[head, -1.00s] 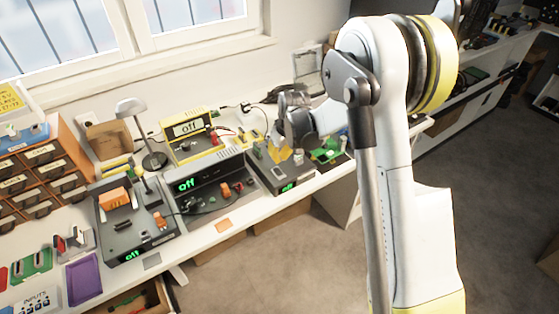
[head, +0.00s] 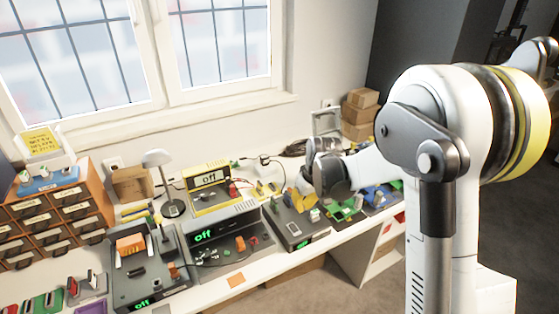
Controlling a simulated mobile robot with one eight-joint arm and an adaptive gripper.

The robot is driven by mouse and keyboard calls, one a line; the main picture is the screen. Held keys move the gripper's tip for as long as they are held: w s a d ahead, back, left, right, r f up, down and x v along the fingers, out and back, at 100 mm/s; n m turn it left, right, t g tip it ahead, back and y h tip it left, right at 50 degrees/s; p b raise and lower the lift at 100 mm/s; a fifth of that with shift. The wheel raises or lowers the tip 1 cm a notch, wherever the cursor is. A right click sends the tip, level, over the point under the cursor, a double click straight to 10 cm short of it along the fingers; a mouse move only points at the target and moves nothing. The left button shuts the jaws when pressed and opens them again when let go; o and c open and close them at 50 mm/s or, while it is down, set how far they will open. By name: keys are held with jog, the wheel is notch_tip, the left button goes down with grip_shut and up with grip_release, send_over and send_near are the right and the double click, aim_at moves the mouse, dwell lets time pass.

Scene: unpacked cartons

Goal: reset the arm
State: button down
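My arm (head: 445,180), white with dark and yellow bands at a joint, fills the right side of the head view. It is bent, and its far end reaches left over the workbench. My gripper (head: 304,184) is at that end, small and partly hidden by my own grey wrist. A yellow patch shows at its tip, above or beside a dark grey device (head: 294,224) on the bench. I cannot tell whether the fingers are open or shut, or whether they touch anything.
The bench (head: 205,297) holds a yellow meter (head: 210,190) reading "off", a grey unit (head: 222,238) also reading "off", a lamp (head: 157,160), and an orange drawer cabinet (head: 50,225) at left. Green and blue boards lie near the gripper. Cartons (head: 358,115) stand behind. Windows are above.

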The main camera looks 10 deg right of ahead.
jog(key=s+r+m+t+b, duration=0.1)
jog(key=s+r+m+t, duration=0.1)
jog(key=s+r, duration=1.1)
jog(key=s+m+t+h, duration=0.1)
jog(key=s+t, duration=0.1)
jog(key=s, duration=1.2)
jog(key=shift+a+r+m+b, duration=0.25)
jog(key=shift+r+m+b, duration=0.05)
jog(key=shift+r+b, duration=0.1)
